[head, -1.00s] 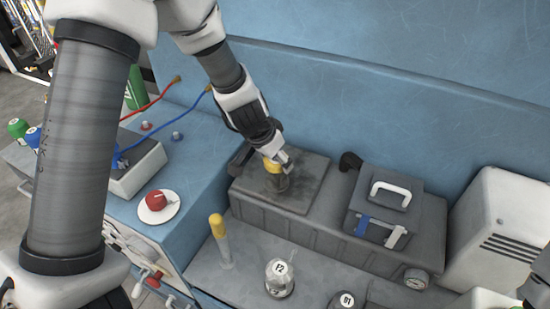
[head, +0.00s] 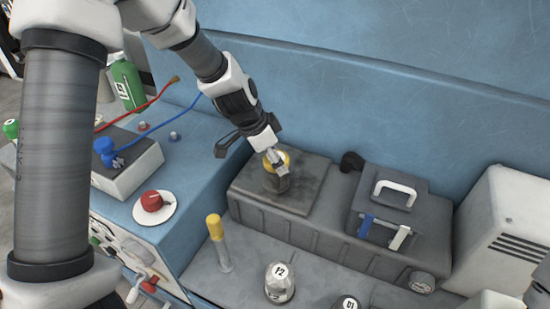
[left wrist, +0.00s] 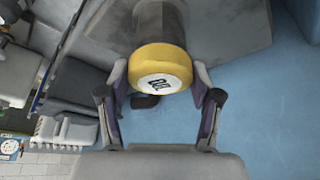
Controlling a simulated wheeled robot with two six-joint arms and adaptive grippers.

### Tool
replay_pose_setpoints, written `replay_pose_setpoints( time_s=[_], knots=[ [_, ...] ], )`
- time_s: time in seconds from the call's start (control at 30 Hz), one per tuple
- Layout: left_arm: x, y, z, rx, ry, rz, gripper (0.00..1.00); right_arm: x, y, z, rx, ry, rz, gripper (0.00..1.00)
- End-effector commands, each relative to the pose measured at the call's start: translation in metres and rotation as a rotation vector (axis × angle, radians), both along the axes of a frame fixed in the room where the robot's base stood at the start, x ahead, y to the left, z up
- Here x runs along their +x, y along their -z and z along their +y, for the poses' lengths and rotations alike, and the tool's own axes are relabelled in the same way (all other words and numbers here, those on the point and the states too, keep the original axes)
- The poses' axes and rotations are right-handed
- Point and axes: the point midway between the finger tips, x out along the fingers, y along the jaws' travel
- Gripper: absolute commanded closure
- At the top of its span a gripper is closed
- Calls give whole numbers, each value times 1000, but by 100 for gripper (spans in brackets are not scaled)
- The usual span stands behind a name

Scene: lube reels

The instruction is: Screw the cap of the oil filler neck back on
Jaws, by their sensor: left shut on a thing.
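The oil filler neck (head: 276,183) is a short dark cylinder on top of the grey tank (head: 308,200). The yellow cap (head: 283,156) is at the top of the neck, and I cannot tell how far it is threaded. In the left wrist view the cap (left wrist: 160,60) shows a white face with a dark mark, and the neck (left wrist: 160,22) lies behind it in line. My left gripper (left wrist: 160,85) has a finger on each side of the cap and is shut on it. The gripper (head: 272,157) partly hides the cap in the head view.
A grey box with a white handle (head: 393,188) stands right of the neck. A yellow-topped tube (head: 215,228) and a jar marked 12 (head: 279,283) stand in front. A blue wall (head: 400,80) rises close behind. A red knob (head: 152,200) is at left.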

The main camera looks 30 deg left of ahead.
Motion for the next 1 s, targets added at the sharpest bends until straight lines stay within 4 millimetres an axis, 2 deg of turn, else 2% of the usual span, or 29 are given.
replay_pose_setpoints(
  time_s=[0.17, 0.27, 0.5, 0.73, 0.77, 0.8, 0.83, 1.0],
  knots=[
    [1, 5, 0, -2, 89, -1, 70, 0, 16, 0, 0, 0, 0, 11],
    [0, 2, 0, -1, 101, 3, 70, 0, 13, 0, 0, 0, 1, 11],
    [0, 4, 0, -1, 194, 1, 70, 0, 28, 0, 0, 0, 0, 11],
    [-1, 1, 0, -1, 218, 4, 70, 0, 26, 0, 0, 0, 0, 11],
    [-1, 1, 0, -1, 217, 4, 29, 0, 26, 0, 0, 0, 0, 11],
    [-1, 1, 0, -1, 217, 4, 15, 0, 26, 0, 0, 0, 0, 11],
    [-1, 1, 0, -1, 217, 4, 7, 0, 26, 0, 0, 0, 0, 11],
    [0, 1, 0, -1, 216, 2, 7, 0, 26, 0, 0, 0, 0, 11]
  ],
)
